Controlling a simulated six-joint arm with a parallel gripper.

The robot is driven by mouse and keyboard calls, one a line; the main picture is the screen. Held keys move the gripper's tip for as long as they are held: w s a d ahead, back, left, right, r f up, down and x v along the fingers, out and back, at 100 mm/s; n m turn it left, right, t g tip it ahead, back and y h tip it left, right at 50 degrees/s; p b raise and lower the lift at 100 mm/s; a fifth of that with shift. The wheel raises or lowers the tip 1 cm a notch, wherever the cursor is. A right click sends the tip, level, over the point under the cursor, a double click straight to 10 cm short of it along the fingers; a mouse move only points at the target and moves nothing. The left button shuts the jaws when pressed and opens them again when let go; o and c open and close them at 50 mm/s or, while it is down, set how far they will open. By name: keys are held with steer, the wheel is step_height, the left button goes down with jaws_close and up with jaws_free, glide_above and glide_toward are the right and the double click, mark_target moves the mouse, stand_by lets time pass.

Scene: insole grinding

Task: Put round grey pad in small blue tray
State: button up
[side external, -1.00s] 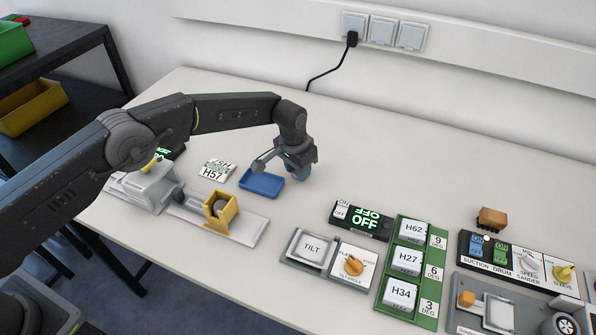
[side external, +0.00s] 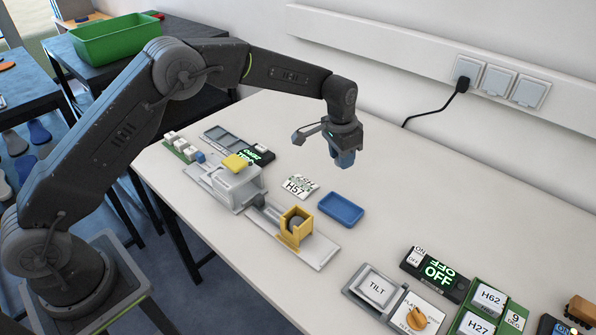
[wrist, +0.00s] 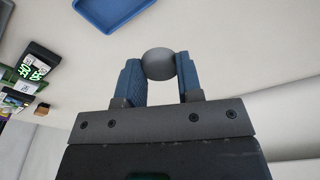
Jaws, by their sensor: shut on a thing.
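The round grey pad (wrist: 159,64) sits between the two blue fingers of my gripper (wrist: 160,80) in the wrist view, and my gripper is shut on it. In the side view my gripper (side external: 346,160) is raised above the table, up and slightly right of the small blue tray (side external: 341,209); the pad cannot be made out there. The tray looks empty and lies flat on the table. Its edge shows at the top of the wrist view (wrist: 112,12).
A yellow holder (side external: 296,226) on a grey plate stands left of the tray, with a white label card (side external: 299,187) behind it. A TILT panel (side external: 375,288) and a display reading OFF (side external: 437,272) are at front right. The table right of the tray is clear.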

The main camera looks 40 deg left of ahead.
steer(key=s+a+f+n, duration=0.1)
steer(key=s+a, duration=0.1)
steer(key=s, duration=0.4)
steer(key=s+a+f+n, duration=0.1)
steer(key=s+a+n, duration=0.1)
steer(key=s, duration=0.5)
steer(key=s+a+f+n, duration=0.1)
steer(key=s+a, duration=0.2)
steer(key=s, duration=0.3)
steer(key=shift+s+a+f+y, duration=0.15)
steer(key=shift+f+y, duration=0.15)
steer(key=shift+f, duration=0.05)
steer(key=shift+w+a+r+m, duration=0.1)
steer(key=shift+w+r+m, duration=0.05)
steer(key=shift+w+m, duration=0.4)
steer(key=w+a+r+m+h, duration=0.15)
steer(key=w+r+m, duration=0.25)
steer(key=w+m, duration=0.8)
steer(key=m+g, duration=0.1)
steer(key=m, duration=0.4)
glide_above(333, 206)
steer(key=shift+n, duration=0.25)
steer(key=f, duration=0.5)
steer(key=shift+a+f, duration=0.2)
steer(key=shift+f, duration=2.15)
steer(key=shift+f, duration=0.3)
steer(key=shift+f, duration=0.3)
